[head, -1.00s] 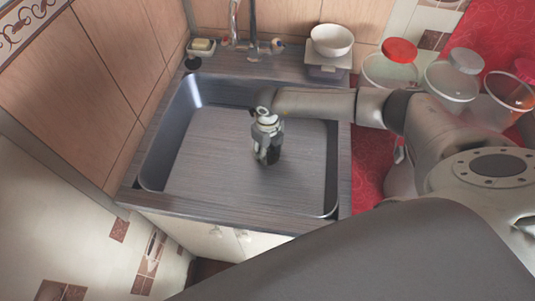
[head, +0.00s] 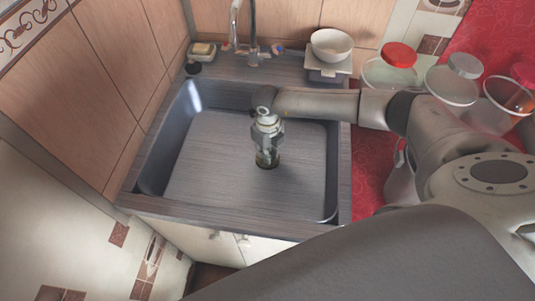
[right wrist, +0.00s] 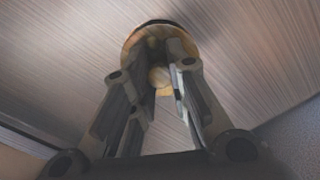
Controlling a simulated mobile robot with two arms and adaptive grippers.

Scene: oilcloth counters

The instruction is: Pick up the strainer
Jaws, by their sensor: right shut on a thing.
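My right gripper (head: 267,148) points down over the basin of the sink and is shut on the strainer. The strainer (head: 267,162) shows as a small round thing with a yellowish-brown rim below the fingertips. In the right wrist view the strainer (right wrist: 133,38) lies beyond the two fingers, with a pale knob between the fingertips of the right gripper (right wrist: 162,78). I cannot tell whether the strainer touches the basin floor. My left gripper is not in view.
The sink (head: 235,215) has a wide, bare basin floor around the gripper. A faucet (head: 253,45) stands at its back edge, with a soap dish (head: 202,49) to the left and a white bowl (head: 331,45) to the right. Several jars stand at the right, including a red-lidded jar (head: 390,72).

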